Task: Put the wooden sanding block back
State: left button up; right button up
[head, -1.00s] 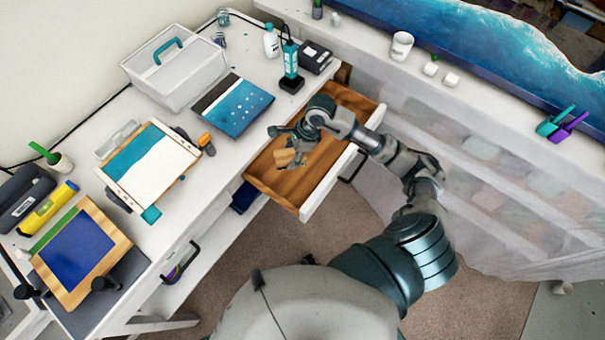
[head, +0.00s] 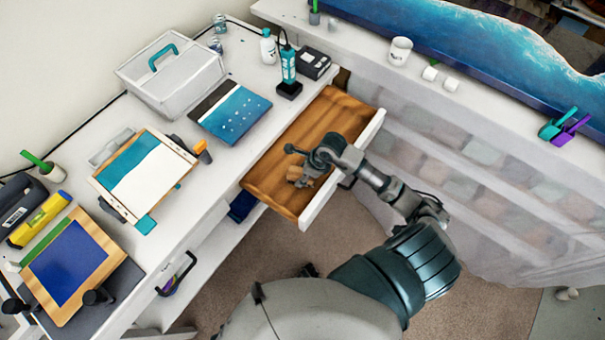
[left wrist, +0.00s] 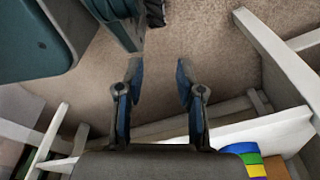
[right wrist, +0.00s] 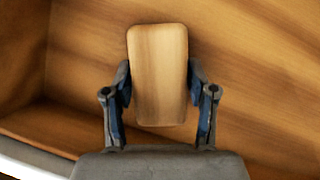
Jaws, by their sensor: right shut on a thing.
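The wooden sanding block (right wrist: 158,75) is a light-brown rounded rectangle between the fingers of my right gripper (right wrist: 160,95) in the right wrist view. The fingers press on its two sides. In the head view my right gripper (head: 303,172) is over the near part of the open wooden drawer (head: 325,115), and mostly hides the block. The drawer's bare wooden floor (right wrist: 265,70) lies behind the block; I cannot tell whether the block touches it. My left gripper (left wrist: 158,90) shows in the left wrist view with its fingers apart and nothing between them, above the carpet.
The white desk (head: 215,180) holds a white caddy (head: 170,75), a blue-topped panel (head: 145,172) and a blue wave board (head: 230,108). The drawer's white front (head: 342,170) stands out over the carpet. Much of the drawer floor is clear. A long side counter (head: 350,42) runs along the right.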

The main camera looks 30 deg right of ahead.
jog(key=o, duration=1.2)
pick_arm(q)
jog(key=shift+s+a+f, duration=0.15)
jog(key=shift+s+f, duration=0.2)
jog(key=shift+s, duration=0.15)
pick_arm(e)
jog(key=v, duration=1.2)
jog(key=shift+a, duration=0.1)
